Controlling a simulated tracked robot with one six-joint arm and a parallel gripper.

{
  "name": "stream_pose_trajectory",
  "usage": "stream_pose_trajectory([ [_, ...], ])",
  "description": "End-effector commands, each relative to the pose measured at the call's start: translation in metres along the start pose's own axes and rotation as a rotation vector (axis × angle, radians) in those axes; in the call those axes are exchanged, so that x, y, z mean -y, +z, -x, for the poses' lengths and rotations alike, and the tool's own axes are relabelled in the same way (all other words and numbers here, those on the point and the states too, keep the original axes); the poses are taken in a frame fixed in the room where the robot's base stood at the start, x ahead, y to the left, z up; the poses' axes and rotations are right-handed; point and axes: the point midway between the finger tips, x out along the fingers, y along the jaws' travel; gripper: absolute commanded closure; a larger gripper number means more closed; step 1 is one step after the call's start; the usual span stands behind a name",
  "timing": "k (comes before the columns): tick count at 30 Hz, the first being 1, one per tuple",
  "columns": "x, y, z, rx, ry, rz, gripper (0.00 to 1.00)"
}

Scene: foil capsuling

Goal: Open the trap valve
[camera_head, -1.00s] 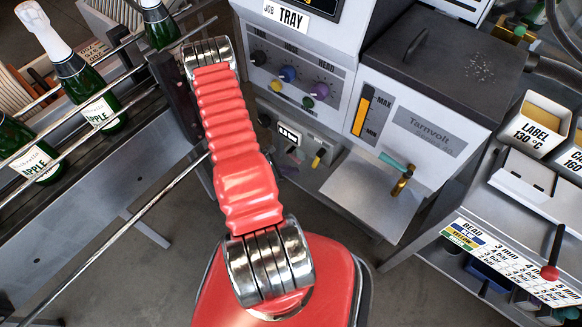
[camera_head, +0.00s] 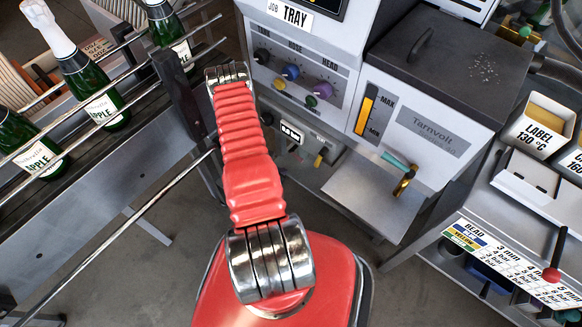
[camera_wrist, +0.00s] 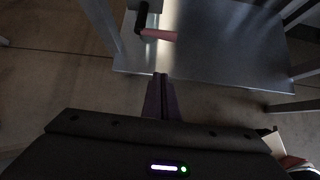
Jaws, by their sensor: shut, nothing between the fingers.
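No part is labelled as the trap valve in a way I can read. A brass valve with a teal lever (camera_head: 397,164) sticks out of the front of the Tarnvolt machine, above a grey shelf. A small yellow lever (camera_head: 320,157) shows on the lower panel left of it. In the wrist view, a dark fitting with a reddish handle (camera_wrist: 158,35) lies over a metal plate; I cannot tell which valve it is. My gripper (camera_wrist: 160,76) is shut and empty, its tips below that handle in the picture, apart from it. In the head view my arm hides the gripper.
The grey shelf (camera_head: 372,190) juts out below the brass valve. A bottle conveyor rail (camera_head: 110,150) with green bottles (camera_head: 92,85) runs at left. A side bench with a red-knobbed lever (camera_head: 551,273) stands at right. Floor is open between conveyor and machine.

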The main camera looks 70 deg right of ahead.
Motion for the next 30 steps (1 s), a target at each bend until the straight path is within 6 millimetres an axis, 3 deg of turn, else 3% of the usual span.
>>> stream_pose_trajectory([
  [5,0.0,0.0,-0.01,0.0,-0.001,-0.002,1.0],
  [21,0.001,0.0,-0.077,0.0,-0.001,-0.001,1.0],
  [30,0.0,0.002,-0.1,0.0,0.0,-0.001,1.0],
])
